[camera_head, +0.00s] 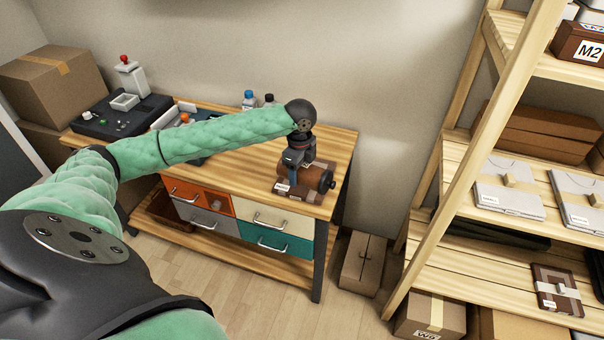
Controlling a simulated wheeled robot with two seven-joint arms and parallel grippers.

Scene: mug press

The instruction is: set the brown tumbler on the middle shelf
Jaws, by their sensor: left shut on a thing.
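The brown tumbler (317,178) is at the right end of the wooden workbench in the head view. It looks like a cylinder on its side with a dark end toward the right. My left gripper (296,160) comes down on it from above and is shut on it. The gripper hides part of its left side. Whether it touches the bench top is unclear. The wooden rack at the right has several shelves; one at mid height (452,150) carries pale clipboards and brown boxes. My right gripper is not in view.
A reddish-brown flat item (298,194) lies under or in front of the tumbler. Bottles (249,99) stand at the bench's back edge. A rack post (462,190) rises before the shelves. The lower shelf (450,262) has bare slats. A carton (362,265) stands on the floor between.

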